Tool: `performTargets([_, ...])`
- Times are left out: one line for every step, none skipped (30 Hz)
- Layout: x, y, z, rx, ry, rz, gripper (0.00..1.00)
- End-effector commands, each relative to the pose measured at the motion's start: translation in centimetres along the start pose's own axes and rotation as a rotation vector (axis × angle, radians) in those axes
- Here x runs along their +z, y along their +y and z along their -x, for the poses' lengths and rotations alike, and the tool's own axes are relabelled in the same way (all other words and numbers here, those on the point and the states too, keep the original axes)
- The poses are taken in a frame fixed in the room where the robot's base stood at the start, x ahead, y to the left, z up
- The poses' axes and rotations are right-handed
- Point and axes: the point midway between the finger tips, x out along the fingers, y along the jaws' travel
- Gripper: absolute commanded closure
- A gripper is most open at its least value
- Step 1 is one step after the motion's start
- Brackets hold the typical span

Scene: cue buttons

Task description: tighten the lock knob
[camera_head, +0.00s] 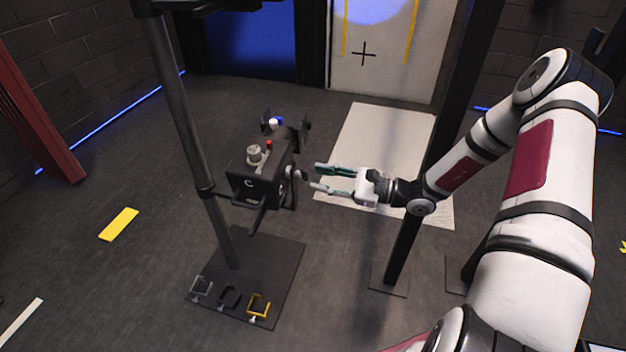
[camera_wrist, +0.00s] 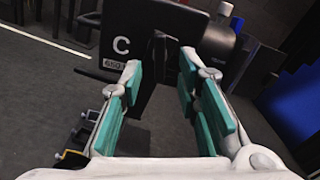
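A black box-shaped device (camera_head: 262,180) marked "C" is mounted by a dark upright post, left of my gripper. A small knob-like part (camera_head: 291,172) shows on its right side, facing my gripper; I take it as the lock knob, but it is too small to be sure. My gripper (camera_head: 316,177) is open, its green-padded fingers apart and pointing at that side. In the wrist view the open fingers (camera_wrist: 163,80) stand in front of the black device (camera_wrist: 150,25), with a dark upright part (camera_wrist: 158,47) between the tips. I cannot tell whether they touch it. No object is clearly held.
A silver knob (camera_head: 254,154) and a red button (camera_head: 269,144) sit on top of the device. A dark post (camera_head: 185,110) stands left of it. A floor plate (camera_head: 262,270) carries several small clamps (camera_head: 259,305). Another dark post (camera_head: 405,245) stands below my forearm.

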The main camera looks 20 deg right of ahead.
Motion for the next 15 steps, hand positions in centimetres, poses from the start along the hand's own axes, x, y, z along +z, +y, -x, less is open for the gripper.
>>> performTargets([-0.1,0.1,-0.8,0.001,-0.002,0.001,0.7])
performTargets([-0.1,0.1,-1.1,0.001,-0.001,0.001,0.7])
performTargets([-0.1,0.1,-1.6,0.001,-0.001,0.001,0.7])
performTargets([-0.1,0.0,-1.8,0.001,-0.001,0.001,0.7])
performTargets([-0.1,0.0,-2.1,0.0,-0.001,0.0,0.7])
performTargets([0.0,0.0,-2.4,0.0,-0.001,0.0,0.7])
performTargets([0.0,0.0,-2.5,0.0,-0.001,0.0,0.7])
performTargets([0.0,0.0,-2.6,0.0,0.0,0.0,0.7])
performTargets([0.0,0.0,-2.8,0.0,0.0,0.0,0.7])
performTargets([0.0,0.0,-2.8,0.0,0.0,0.0,0.7])
performTargets([0.0,0.0,-2.9,0.0,0.0,0.0,0.7])
performTargets([0.0,0.0,-2.9,0.0,0.0,0.0,0.7])
performTargets([0.0,0.0,-2.9,0.0,0.0,0.0,0.7])
performTargets([0.0,0.0,-2.9,0.0,0.0,0.0,0.7])
performTargets([0.0,0.0,-2.9,0.0,0.0,0.0,0.7])
